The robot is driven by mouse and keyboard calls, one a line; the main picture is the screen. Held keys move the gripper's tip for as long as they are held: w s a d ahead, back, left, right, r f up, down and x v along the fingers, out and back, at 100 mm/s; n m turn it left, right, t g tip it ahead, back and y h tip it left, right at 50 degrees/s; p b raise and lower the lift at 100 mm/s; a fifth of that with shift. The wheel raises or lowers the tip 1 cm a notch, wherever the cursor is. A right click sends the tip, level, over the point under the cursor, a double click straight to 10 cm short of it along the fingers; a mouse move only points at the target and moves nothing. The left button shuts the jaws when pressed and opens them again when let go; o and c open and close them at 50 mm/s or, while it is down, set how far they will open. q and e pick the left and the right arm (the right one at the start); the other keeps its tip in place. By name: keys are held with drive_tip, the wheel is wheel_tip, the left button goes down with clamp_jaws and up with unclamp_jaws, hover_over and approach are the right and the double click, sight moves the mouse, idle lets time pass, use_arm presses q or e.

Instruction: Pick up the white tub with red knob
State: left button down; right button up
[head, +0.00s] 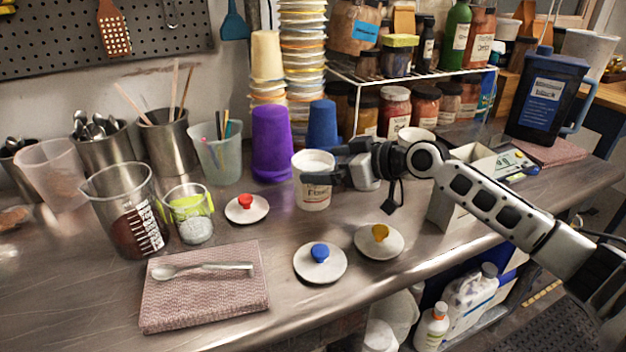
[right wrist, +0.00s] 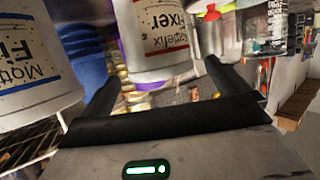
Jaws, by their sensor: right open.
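A white tub (head: 312,194) with a printed label stands on the steel counter in the head view. No knob shows on its top. A flat white lid with a red knob (head: 246,206) lies apart on the counter, left of the tub. My right gripper (head: 327,166) reaches in from the right at the tub, partly covering it. In the right wrist view, its open fingers (right wrist: 160,75) have a labelled white tub (right wrist: 152,35) between and beyond them; I cannot tell whether they touch it. A second labelled white tub (right wrist: 32,60) is at the left. My left gripper is not in view.
Lids with a blue knob (head: 320,260) and a yellow knob (head: 380,240) lie in front. A purple cup (head: 271,145) and a blue cup (head: 322,125) stand behind the tub. A folded cloth (head: 205,290) with a spoon lies front left; a jar rack stands behind.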

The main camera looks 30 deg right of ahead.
sight(298, 165)
drive_tip(key=x, duration=0.4)
drive_tip(key=shift+w+a+f+p, duration=0.1)
drive_tip(key=shift+f+p, duration=0.1)
drive_tip(key=shift+p, duration=0.2)
drive_tip(key=c, duration=1.1)
drive_tip(key=shift+c, duration=0.2)
drive_tip(key=shift+r, duration=0.1)
